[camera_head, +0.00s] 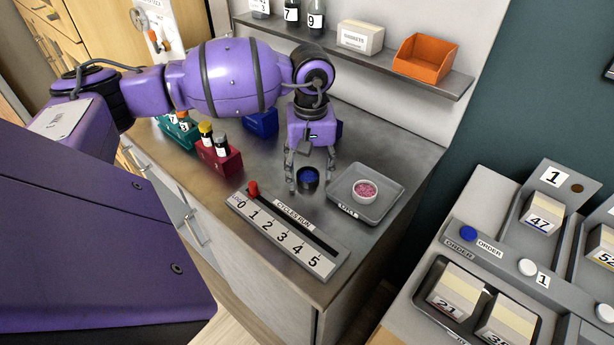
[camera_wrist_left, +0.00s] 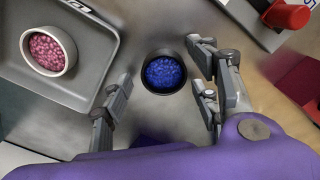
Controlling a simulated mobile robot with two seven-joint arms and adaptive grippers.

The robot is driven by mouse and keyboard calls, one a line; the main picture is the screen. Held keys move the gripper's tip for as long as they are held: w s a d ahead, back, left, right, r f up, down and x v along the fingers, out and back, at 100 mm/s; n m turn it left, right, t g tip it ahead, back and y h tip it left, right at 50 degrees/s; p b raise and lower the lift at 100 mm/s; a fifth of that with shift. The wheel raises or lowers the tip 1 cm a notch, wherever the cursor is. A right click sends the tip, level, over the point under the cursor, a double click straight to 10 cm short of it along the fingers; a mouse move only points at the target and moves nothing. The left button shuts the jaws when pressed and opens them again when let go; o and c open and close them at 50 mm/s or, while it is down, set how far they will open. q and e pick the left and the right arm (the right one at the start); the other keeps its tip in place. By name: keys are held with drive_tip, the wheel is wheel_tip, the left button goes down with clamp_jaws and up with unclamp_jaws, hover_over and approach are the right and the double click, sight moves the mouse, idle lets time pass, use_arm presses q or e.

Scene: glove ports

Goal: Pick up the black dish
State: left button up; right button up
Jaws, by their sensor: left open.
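The black dish (camera_head: 308,185) is small and round and holds blue pellets (camera_head: 308,176). It stands on the steel counter, left of the grey tray. In the left wrist view the black dish (camera_wrist_left: 163,89) shows whole. My left gripper (camera_head: 310,184) points down over the dish with its fingers apart. In the left wrist view the open left gripper (camera_wrist_left: 158,88) has fingertips on either side of the dish, with a gap visible on the left. Contact on the right cannot be told. My right gripper is not in view.
A white dish of pink pellets (camera_head: 366,196) stands in the grey tray (camera_head: 341,205) to the right. The cycles scale (camera_head: 287,235) with a red slider (camera_head: 253,188) lies in front. A red rack with bottles (camera_head: 217,160) is at left. A shelf (camera_head: 440,82) runs behind.

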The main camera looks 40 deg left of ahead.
use_arm(q)
drive_tip(key=shift+f, duration=0.15)
drive_tip(key=shift+c, duration=0.4)
drive_tip(key=c, duration=0.8)
drive_tip(key=shift+c, duration=0.2)
